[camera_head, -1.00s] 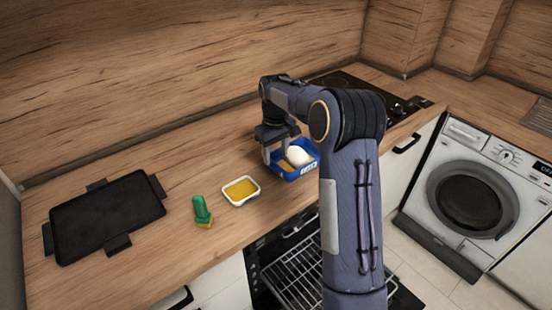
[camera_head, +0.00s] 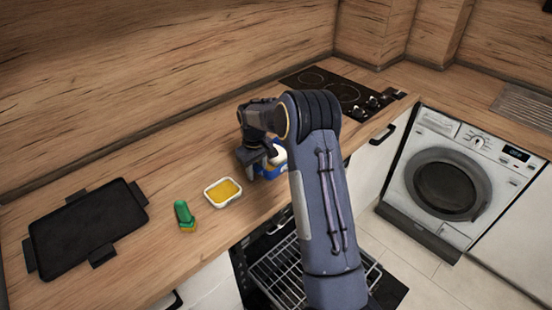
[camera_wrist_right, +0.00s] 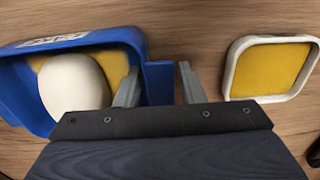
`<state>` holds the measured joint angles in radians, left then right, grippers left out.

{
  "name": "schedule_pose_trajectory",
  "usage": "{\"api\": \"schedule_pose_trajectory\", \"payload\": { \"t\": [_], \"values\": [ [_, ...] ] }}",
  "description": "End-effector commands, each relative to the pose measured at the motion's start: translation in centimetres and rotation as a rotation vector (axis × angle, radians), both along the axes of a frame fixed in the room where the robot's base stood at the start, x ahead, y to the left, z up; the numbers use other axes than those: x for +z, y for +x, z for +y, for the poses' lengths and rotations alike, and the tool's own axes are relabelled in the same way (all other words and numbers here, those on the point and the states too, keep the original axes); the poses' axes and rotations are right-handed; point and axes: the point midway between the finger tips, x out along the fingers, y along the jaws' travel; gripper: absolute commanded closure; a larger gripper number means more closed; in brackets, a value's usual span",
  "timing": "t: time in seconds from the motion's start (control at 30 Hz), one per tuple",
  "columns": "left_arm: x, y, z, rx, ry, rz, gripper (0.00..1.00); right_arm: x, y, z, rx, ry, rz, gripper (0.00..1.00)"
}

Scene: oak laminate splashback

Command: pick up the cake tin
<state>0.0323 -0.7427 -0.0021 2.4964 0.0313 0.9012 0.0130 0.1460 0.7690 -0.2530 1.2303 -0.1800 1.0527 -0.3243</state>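The cake tin appears to be the blue open container (camera_head: 266,172) on the worktop, partly hidden by my right arm. In the right wrist view the blue tin (camera_wrist_right: 158,78) shows a pale label on its far wall. A smooth white rounded object (camera_wrist_right: 74,88) and something yellow lie in it. My right gripper (camera_head: 257,160) is at the tin's left side. In the wrist view the right gripper (camera_wrist_right: 157,84) is open, one finger inside the tin and one outside, with the side wall between them. My left gripper is not in view.
A white-rimmed dish with yellow contents (camera_head: 223,192) stands close left of the tin. A green object (camera_head: 183,213) and a black tray (camera_head: 85,228) are farther left. A hob (camera_head: 330,88) lies behind right. An oven rack (camera_head: 280,278) shows below the worktop edge.

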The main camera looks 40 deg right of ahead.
Motion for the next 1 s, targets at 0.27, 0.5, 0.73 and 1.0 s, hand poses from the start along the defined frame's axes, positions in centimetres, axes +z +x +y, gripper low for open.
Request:
{"api": "schedule_pose_trajectory", "payload": {
  "t": [0.27,0.5,0.73,1.0],
  "values": [
    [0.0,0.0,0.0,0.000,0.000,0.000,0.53,0.0,0.0,0.0,0.000,0.000,0.000,1.00],
    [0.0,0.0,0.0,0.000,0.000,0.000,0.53,0.1,0.1,0.0,0.000,-0.001,-0.002,1.00],
    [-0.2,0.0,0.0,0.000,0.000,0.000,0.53,1.2,0.1,0.0,0.000,-0.002,-0.003,1.00],
    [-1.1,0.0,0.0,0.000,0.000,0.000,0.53,4.5,-0.8,0.7,0.001,-0.001,-0.006,1.00]
  ]
}}
